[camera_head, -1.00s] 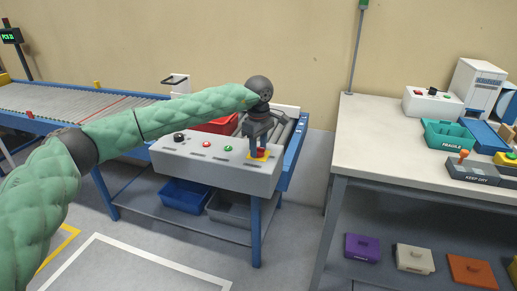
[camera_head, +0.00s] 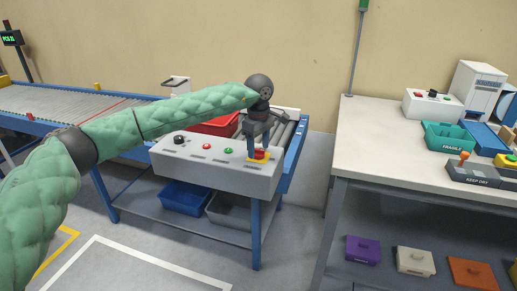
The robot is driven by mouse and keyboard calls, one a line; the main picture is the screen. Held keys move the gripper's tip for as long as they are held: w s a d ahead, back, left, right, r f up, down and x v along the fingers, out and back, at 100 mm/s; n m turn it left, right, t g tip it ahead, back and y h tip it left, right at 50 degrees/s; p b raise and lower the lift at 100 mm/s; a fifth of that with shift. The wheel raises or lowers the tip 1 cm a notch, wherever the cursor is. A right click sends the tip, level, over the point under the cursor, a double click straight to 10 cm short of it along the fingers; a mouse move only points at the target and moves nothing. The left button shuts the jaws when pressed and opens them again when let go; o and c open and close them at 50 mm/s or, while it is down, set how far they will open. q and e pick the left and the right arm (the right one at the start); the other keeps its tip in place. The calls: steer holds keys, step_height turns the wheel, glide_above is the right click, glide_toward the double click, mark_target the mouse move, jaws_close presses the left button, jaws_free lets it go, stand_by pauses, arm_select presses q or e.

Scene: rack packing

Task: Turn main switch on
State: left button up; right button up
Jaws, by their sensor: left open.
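A grey control box (camera_head: 215,168) stands at the end of the roller conveyor. Its sloped face has a black rotary knob (camera_head: 179,139) at the left, a red light or button (camera_head: 206,146), a green one (camera_head: 228,151), and a red mushroom button (camera_head: 260,154) on a yellow plate at the right. The labels are too small to read. My left gripper (camera_head: 258,153) points down over the red mushroom button with its fingers open on either side of it. I cannot tell whether they touch it. The black knob is clear of the gripper. My right gripper is out of view.
A second control box (camera_head: 432,105) stands on the white table (camera_head: 385,140) at the right, near a teal FRAGILE bin (camera_head: 449,136). A red bin (camera_head: 216,125) sits behind the first box, partly hidden by my arm. Blue (camera_head: 185,198) and grey bins are on the shelf below.

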arm_select(q)
step_height(320, 180, up, 6)
steer(key=shift+b, duration=0.3)
steer(key=shift+r, duration=0.35)
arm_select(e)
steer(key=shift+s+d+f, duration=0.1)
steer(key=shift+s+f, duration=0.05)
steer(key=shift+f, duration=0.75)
